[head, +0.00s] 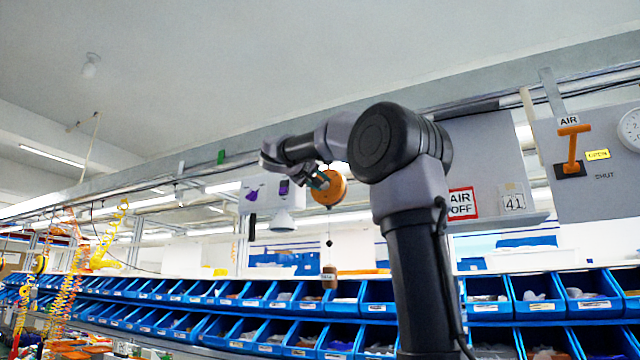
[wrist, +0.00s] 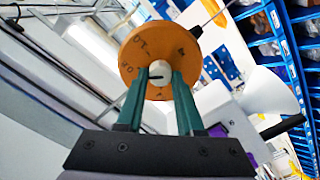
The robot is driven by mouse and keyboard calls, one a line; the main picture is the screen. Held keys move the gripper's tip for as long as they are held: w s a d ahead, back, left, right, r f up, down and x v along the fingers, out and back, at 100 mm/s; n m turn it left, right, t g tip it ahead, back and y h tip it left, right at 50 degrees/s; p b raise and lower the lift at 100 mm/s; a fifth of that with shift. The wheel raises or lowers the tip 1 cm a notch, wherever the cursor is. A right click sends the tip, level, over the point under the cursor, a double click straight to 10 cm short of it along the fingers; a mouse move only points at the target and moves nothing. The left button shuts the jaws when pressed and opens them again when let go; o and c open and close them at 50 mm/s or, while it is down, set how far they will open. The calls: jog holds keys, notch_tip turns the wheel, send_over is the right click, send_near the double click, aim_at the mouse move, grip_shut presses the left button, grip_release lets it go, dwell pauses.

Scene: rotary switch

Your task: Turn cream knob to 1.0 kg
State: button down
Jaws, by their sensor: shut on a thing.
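The cream knob (wrist: 160,70) sits at the middle of a round orange dial (wrist: 186,45) in the wrist view. A short dark line on the knob points roughly left in that view. The dial carries small dark marks near its rim, tilted and hard to read. My gripper (wrist: 160,82) has a green finger on either side of the knob and is shut on it. In the head view the orange dial (head: 334,190) shows at the end of my arm, with my gripper (head: 319,181) at its left side. The knob is not discernible there.
A small brown labelled weight (head: 329,276) hangs below the dial. Rows of blue bins (head: 378,292) run behind. At right are an AIR OFF sign (head: 461,203), an orange AIR lever (head: 572,148) and a gauge (head: 631,128). A white cone-shaped thing (wrist: 268,92) is near the dial.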

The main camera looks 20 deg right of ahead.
jog(key=m, duration=0.6)
jog(key=shift+f+m, duration=0.1)
jog(key=shift+m, duration=0.2)
jog(key=m, duration=0.5)
jog(key=shift+m, duration=0.4)
jog(key=c, duration=0.5)
grip_release()
jog(key=shift+c, duration=0.2)
jog(key=shift+s, duration=0.1)
jog(key=v, duration=1)
jog(key=shift+s+a, duration=0.25)
jog(key=shift+a, duration=0.05)
